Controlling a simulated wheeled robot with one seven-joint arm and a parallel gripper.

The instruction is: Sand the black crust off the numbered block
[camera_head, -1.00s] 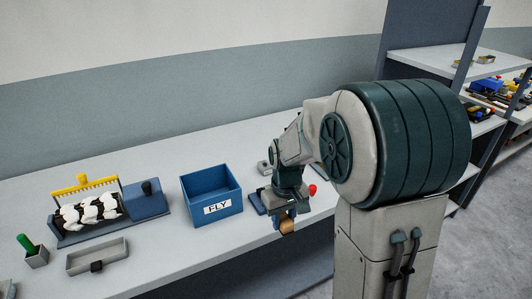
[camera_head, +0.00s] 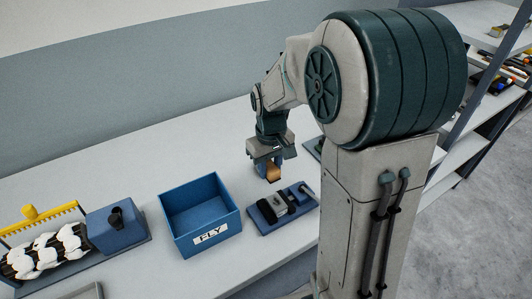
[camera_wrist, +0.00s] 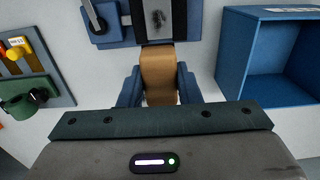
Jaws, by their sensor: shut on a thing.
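My gripper (camera_head: 270,165) is shut on a tan sanding block (camera_head: 272,173). The wrist view shows the tan block (camera_wrist: 158,72) between two blue fingers. A blue vise-like fixture (camera_head: 262,222) lies on the bench, just in front of my gripper in the head view. It holds a pale block with a black patch, the numbered block (camera_wrist: 146,22), at the top of the wrist view. No number is readable. In the wrist view the tan block's tip is close to the fixture's near edge; I cannot tell whether they touch.
A toothed roller unit (camera_head: 45,250) is further left.

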